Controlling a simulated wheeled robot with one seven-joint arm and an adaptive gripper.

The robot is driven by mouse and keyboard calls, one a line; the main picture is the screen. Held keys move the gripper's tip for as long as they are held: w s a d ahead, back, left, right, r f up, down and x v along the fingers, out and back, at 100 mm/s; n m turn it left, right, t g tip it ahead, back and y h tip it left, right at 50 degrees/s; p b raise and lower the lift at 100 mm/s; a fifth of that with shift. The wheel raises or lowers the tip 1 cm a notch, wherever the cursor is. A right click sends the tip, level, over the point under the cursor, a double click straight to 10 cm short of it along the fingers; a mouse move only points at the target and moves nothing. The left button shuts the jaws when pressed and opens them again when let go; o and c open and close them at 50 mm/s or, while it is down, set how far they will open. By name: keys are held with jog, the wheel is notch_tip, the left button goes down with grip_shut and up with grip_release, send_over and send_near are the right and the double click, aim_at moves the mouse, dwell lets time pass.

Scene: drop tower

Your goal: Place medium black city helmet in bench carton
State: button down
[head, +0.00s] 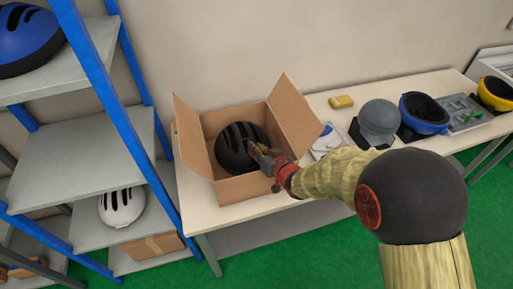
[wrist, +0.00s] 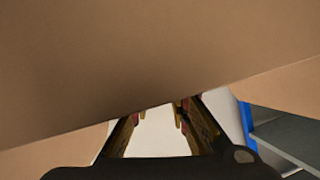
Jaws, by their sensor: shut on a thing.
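The black city helmet (head: 238,146) is inside the open bench carton (head: 240,187), its vented shell facing up between the carton's walls. My gripper (head: 258,152) reaches over the carton's front right side and is shut on the helmet's right edge. Whether the helmet rests on the carton's floor cannot be told. In the wrist view the fingers of my gripper (wrist: 158,125) show at the bottom, partly behind a brown carton panel (wrist: 150,60) that fills most of the picture. The helmet cannot be made out clearly there.
The carton's flaps stand up and outward on the bench (head: 320,98). A blue-framed shelf (head: 95,160) with a white helmet (head: 121,207) stands close left.

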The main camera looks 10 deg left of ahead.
jog(key=shift+f, duration=0.15)
jog(key=c, duration=1.7)
grip_release()
